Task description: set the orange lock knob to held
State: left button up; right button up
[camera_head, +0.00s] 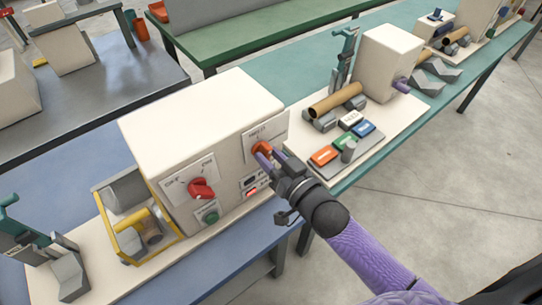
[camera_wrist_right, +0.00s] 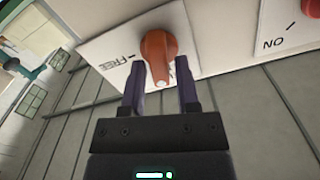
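The orange lock knob (camera_head: 260,148) is on a pale label plate on the front of the cream machine box (camera_head: 205,130). It also shows in the right wrist view (camera_wrist_right: 157,52), with a white mark at its lower end there. FREE is printed to its left in that view. A small label above the knob in the head view seems to read HELD. My right gripper (camera_head: 267,158) is at the knob. Its two purple fingers (camera_wrist_right: 161,88) stand either side of the knob's narrow end, with gaps visible. My left gripper is out of view.
A red switch (camera_head: 201,188) and a green button (camera_head: 210,216) are on the same box. A yellow guard frame (camera_head: 130,238) stands at its left. To the right are coloured blocks (camera_head: 324,155) and a cardboard tube (camera_head: 335,99) on a cradle.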

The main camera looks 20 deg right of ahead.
grip_shut()
jog(key=shift+r+n+p, duration=0.2)
jog(key=shift+n+p, duration=0.55)
jog(key=shift+n, duration=0.05)
jog(key=shift+f+n, duration=0.15)
jog(key=shift+n, duration=0.75)
jog(key=shift+f, duration=0.1)
jog(key=shift+o, duration=1.8)
grip_release()
